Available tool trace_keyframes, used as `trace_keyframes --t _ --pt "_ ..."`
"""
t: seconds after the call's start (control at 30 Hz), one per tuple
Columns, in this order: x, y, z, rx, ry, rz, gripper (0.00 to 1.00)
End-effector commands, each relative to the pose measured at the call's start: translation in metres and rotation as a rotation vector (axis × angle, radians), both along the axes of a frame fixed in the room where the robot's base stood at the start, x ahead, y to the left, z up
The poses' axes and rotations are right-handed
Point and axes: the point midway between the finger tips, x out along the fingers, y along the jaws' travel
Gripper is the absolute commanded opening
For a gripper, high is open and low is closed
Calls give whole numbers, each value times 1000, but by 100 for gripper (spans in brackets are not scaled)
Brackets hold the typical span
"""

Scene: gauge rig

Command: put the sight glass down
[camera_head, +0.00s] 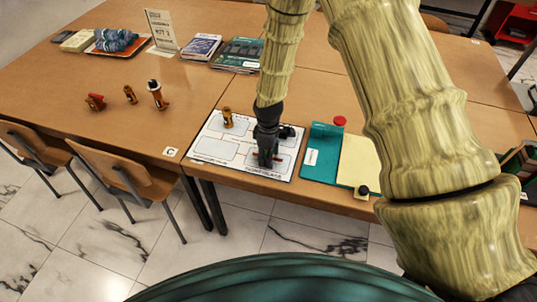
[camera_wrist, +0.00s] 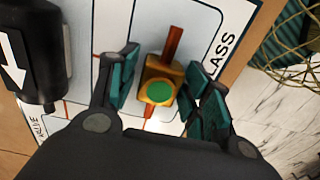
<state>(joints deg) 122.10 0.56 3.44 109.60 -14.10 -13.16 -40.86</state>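The sight glass (camera_wrist: 158,72) is a brass-coloured body with a green round end and a dark red tube. In the wrist view it lies between my gripper's fingers (camera_wrist: 165,80), over the board's field whose label ends in "LASS". My gripper (camera_head: 266,157) points down at the front right field of the white board (camera_head: 213,158). The teal finger pads stand on both sides of the body with narrow gaps, so the gripper looks open. In the head view the gripper mostly hides the piece; only a bit of red shows.
A black part with a white arrow (camera_wrist: 28,50) stands close beside my gripper. A brass fitting (camera_head: 228,118) stands on the board's back left field. A teal tray (camera_head: 321,154) with a red knob is to the right. Several fittings stand on the left table (camera_head: 60,90).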

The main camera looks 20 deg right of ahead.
Motion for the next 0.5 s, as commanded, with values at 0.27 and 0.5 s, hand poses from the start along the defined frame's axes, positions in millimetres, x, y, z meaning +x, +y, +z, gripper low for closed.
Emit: trace_keyframes --t 0.27,0.5 --pt "0 0 0 0 0 0 57" --pt "1 0 10 1 -3 0 57"
